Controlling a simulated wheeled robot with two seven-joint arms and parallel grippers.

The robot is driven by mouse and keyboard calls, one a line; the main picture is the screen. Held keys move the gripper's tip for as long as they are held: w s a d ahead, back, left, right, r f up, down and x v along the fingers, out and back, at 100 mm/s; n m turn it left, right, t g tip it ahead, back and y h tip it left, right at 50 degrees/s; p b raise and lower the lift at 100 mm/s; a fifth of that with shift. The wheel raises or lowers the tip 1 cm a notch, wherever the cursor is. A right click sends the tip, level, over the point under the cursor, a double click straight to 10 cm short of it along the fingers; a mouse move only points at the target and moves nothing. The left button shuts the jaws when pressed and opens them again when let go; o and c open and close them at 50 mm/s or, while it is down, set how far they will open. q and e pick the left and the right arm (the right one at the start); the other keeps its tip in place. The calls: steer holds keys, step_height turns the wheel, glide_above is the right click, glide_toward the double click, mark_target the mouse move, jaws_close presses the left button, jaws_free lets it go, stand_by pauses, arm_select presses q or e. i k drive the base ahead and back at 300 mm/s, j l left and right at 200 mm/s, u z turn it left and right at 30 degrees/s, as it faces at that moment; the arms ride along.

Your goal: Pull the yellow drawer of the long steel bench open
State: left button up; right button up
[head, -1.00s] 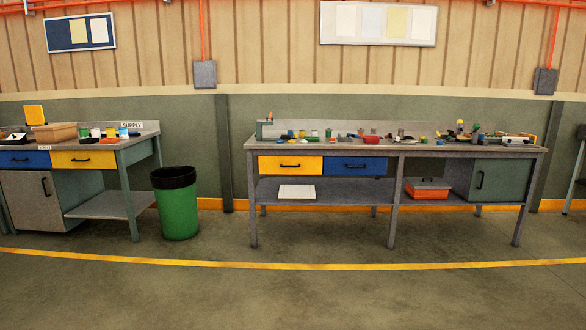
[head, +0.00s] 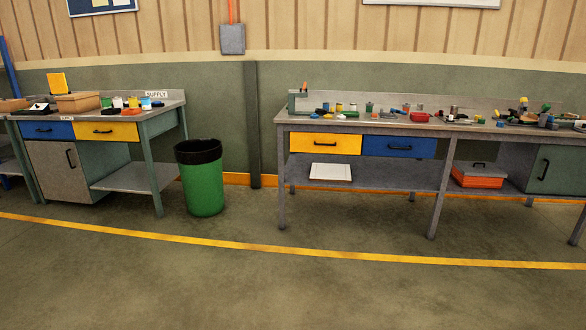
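The long steel bench (head: 300,124) stands against the back wall, from the middle of the head view to the right edge. Its yellow drawer (head: 325,144) is at the left end under the top and looks shut, with a dark handle (head: 325,143) on its front. A blue drawer (head: 398,146) sits right beside it, also shut. Neither of my grippers shows in the view.
A green bin (head: 203,183) with a black rim stands left of the bench. The floor (head: 300,285) in front is clear, crossed by a yellow line (head: 330,254).

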mark_target(350, 144)
steer(key=i, duration=3.1)
